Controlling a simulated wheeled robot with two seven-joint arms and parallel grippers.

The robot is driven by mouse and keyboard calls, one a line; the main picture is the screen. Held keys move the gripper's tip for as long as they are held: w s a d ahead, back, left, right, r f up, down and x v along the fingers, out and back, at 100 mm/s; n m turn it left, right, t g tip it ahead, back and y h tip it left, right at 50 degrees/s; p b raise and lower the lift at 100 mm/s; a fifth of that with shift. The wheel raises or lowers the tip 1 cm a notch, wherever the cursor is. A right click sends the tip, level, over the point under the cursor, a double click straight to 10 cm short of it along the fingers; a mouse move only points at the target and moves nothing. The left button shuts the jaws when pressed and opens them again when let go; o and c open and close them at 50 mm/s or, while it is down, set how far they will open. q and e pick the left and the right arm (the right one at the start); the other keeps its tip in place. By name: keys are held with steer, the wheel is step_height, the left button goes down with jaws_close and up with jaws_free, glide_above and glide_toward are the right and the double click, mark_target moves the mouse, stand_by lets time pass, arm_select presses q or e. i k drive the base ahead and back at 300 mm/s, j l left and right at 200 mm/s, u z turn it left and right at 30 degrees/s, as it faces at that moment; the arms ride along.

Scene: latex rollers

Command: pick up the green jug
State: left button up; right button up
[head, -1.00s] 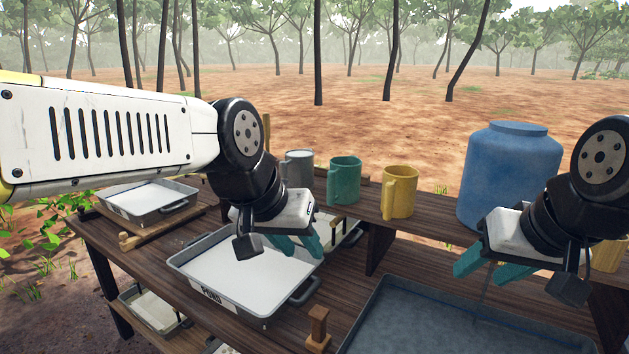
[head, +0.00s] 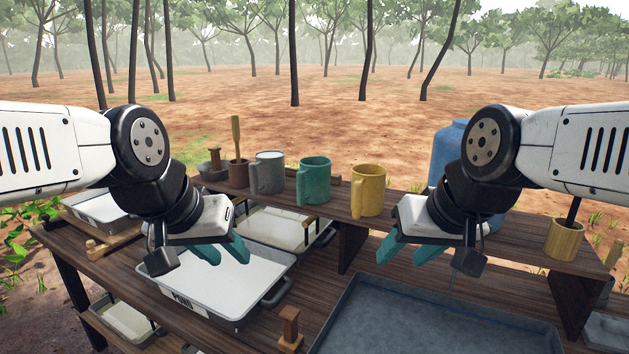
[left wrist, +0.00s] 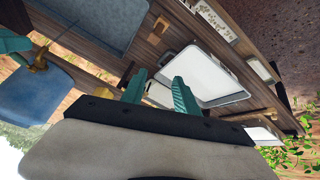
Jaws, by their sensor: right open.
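The green jug (head: 314,181) stands upright on the raised wooden shelf, between a grey jug (head: 268,172) on its left and a yellow jug (head: 368,190) on its right. My left gripper (head: 228,255) is open and empty above the white-filled tray, left of and nearer than the green jug. Its teal fingers show apart in the left wrist view (left wrist: 157,95). My right gripper (head: 405,257) is open and empty in front of the shelf, right of and nearer than the green jug. Neither gripper touches the jug.
A white-filled tray (head: 232,314) and an empty grey basin (head: 342,345) lie on the table. A small wooden post (head: 290,325) stands between them. A blue barrel (head: 446,150) is partly hidden behind my right arm. A wooden cup (head: 564,240) stands at the shelf's right.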

mark_target(313, 178)
steer(key=i+j+z, duration=0.1)
steer(key=j+z, duration=1.15)
steer(key=z, duration=0.15)
